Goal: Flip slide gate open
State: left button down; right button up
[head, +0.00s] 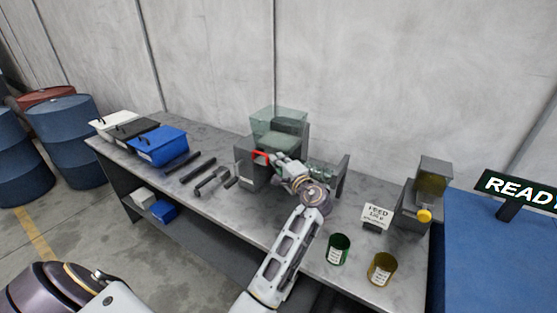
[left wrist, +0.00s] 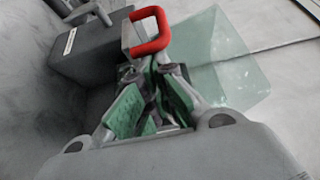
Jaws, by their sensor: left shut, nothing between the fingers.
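The slide gate's red handle (head: 262,157) is a small loop on the front of a grey machine (head: 253,174) with a clear greenish hopper (head: 278,122) on top. In the left wrist view the red handle (left wrist: 164,24) stands just beyond my left gripper's fingertips (left wrist: 154,66). In the head view my left gripper (head: 276,160) is right beside the handle, at its right. Its fingers are shut with nothing between them. I cannot tell whether the fingertips touch the handle. My arm and gripper hide part of the machine's front. My right gripper is not in view.
Blue (head: 162,148), dark and white bins stand at the bench's left, with dark tools (head: 212,181) nearby. Green (head: 339,249) and yellow (head: 381,269) cups, a feed sign (head: 376,217) and a dispenser with a yellow knob (head: 424,216) stand at the right.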

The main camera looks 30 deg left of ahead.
pick_arm(q)
jog(key=s+p, duration=0.1)
jog(key=s, duration=0.5)
dwell(0.3)
jog(key=shift+s, duration=0.15)
dwell(0.4)
